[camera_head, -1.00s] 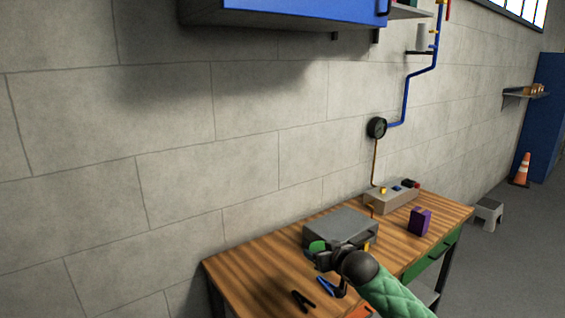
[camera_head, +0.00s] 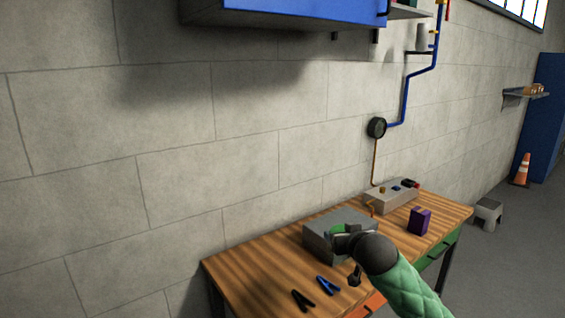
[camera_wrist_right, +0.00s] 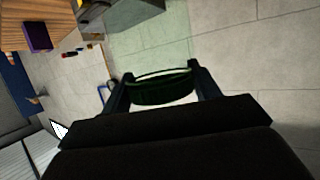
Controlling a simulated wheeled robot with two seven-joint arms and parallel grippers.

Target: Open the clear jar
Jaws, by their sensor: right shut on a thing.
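A round green lid (camera_head: 336,229) is at the tip of my right arm in the head view, in front of the grey box on the workbench. My right gripper (camera_head: 341,238) is shut on it. In the right wrist view the dark green lid (camera_wrist_right: 162,90) sits between the two fingers, one on each side. Beyond the lid is a pale, greenish see-through shape (camera_wrist_right: 150,42) that looks like the clear jar. I cannot tell whether lid and jar are joined. The jar cannot be made out in the head view. My left gripper is not in view.
The wooden workbench (camera_head: 262,268) holds a grey box (camera_head: 316,242), a purple box (camera_head: 420,220), a beige unit (camera_head: 390,200), and blue (camera_head: 327,285) and black (camera_head: 302,300) V-shaped pieces. The bench's left part is mostly clear. A block wall stands behind.

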